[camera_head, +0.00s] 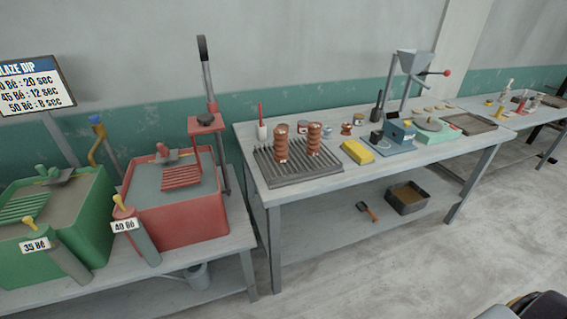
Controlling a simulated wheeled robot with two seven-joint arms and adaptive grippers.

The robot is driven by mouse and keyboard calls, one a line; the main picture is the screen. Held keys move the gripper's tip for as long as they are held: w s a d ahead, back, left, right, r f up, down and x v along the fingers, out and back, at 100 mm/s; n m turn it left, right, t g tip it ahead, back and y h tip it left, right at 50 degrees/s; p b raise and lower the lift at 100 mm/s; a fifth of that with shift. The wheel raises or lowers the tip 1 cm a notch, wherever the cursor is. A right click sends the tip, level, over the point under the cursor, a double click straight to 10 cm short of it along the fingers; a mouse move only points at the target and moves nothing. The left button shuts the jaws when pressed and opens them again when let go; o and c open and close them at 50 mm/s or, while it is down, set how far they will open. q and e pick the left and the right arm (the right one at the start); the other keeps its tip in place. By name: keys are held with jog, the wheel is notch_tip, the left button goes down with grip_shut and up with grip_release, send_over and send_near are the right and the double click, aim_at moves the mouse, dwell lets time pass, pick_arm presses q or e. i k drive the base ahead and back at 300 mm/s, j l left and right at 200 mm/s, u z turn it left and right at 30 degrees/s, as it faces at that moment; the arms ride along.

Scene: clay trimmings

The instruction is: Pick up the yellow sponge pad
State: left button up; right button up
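The yellow sponge pad (357,151) is a bright yellow block lying flat on the grey workbench (302,195), near its front edge. It sits to the right of a dark ribbed rack (290,171) and to the left of a blue-grey device (400,133). Nothing covers it from this view. Neither of my grippers can be made out; only a dark rounded shape shows at the bottom right corner, and I cannot tell what part it is.
Two reddish-brown ribbed pieces (281,143) stand on the rack. A red tub (190,220) and a green tub (85,210) stand on a lower bench at left. A dark bin (407,205) sits on the lower shelf. The floor (430,275) in front is clear.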

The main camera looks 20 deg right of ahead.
aim_at(360, 154)
jog(key=z, duration=1.3)
